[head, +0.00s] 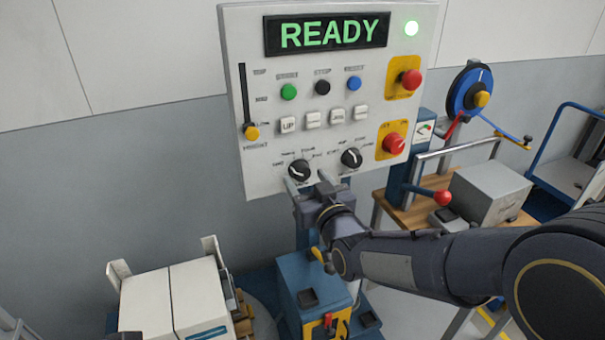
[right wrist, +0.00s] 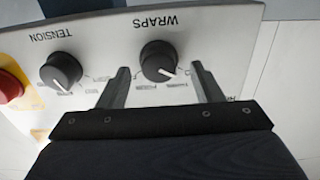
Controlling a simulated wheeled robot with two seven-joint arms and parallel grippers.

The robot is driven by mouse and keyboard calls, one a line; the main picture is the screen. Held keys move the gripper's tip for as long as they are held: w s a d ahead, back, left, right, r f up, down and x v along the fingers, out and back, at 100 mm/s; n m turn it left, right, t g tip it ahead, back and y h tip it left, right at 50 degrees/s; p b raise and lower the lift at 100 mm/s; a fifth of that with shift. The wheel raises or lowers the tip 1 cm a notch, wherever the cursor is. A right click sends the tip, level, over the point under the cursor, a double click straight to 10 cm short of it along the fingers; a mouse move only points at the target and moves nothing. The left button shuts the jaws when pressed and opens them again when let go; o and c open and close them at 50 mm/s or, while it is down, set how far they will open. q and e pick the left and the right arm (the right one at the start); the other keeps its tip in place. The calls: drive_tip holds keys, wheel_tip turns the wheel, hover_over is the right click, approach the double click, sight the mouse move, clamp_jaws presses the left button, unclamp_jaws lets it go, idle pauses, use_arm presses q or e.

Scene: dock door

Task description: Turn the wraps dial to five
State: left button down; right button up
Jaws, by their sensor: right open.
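The wraps dial (head: 299,170) is a black round knob at the lower left of the grey control panel (head: 262,90). In the right wrist view the wraps dial (right wrist: 158,60) appears upside down under its WRAPS label, its white pointer line aimed to the lower right. My right gripper (head: 308,182) is open just below the dial in the head view. In the right wrist view its two fingers (right wrist: 160,72) stand one on each side of the dial, with gaps; whether they touch the panel I cannot tell. The dial's numbers are too small to read. My left gripper is out of view.
The tension dial (head: 351,158) sits right of the wraps dial, near a red button (head: 394,144). A lit display (head: 326,34) reads READY. A slider (head: 251,132) is at the panel's left. A workbench (head: 425,205) stands right, white boxes (head: 172,300) lower left.

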drive_tip(key=shift+x, duration=1.05)
drive_tip(key=shift+d, duration=0.1)
drive_tip(key=shift+c, duration=0.3)
